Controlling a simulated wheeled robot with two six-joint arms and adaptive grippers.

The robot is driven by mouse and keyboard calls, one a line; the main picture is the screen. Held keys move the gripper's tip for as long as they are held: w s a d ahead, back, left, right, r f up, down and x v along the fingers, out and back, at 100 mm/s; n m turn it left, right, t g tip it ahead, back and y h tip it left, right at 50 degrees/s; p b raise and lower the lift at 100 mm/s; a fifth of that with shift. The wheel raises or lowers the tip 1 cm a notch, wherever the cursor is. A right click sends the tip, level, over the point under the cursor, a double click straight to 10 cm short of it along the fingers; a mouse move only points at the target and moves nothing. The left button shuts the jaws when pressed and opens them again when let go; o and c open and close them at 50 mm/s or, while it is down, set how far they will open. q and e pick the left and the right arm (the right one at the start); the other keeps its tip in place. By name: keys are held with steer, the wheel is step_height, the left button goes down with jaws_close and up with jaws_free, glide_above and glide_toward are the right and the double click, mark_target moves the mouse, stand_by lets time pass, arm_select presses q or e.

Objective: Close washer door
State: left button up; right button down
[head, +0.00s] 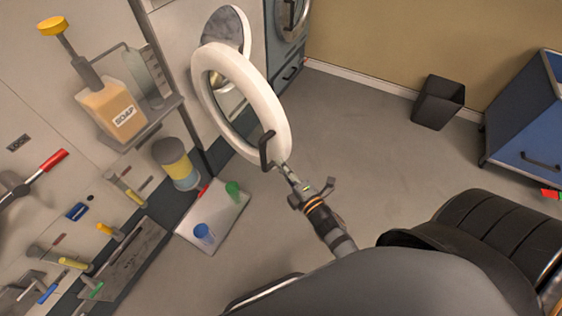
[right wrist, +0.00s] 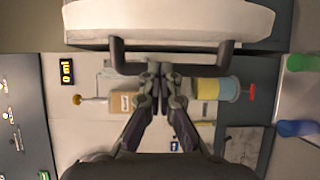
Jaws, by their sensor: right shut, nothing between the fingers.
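The washer door (head: 208,90) is a thick white ring with a glass middle. It stands swung open, away from the round opening (head: 226,32) of the white washer. A dark bar handle (head: 265,150) sits on its lower right rim. My right gripper (head: 284,170) is shut and empty, with its tips close to the handle. In the right wrist view the door (right wrist: 170,20) fills the top, and the shut fingertips (right wrist: 160,70) lie between the two ends of the handle (right wrist: 118,58). Whether they touch it I cannot tell. My left gripper is not in view.
A shelf with a soap bottle (head: 112,112) and a yellow-banded container (head: 176,165) are left of the door. A white board with cups (head: 215,222) lies below. A dark bin (head: 438,102) and blue cabinet (head: 530,125) stand right. The floor between is clear.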

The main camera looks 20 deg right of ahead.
steer(key=w, duration=0.5)
steer(key=w+a+p, duration=0.1)
steer(key=w, duration=0.1)
steer(key=shift+w, duration=0.15)
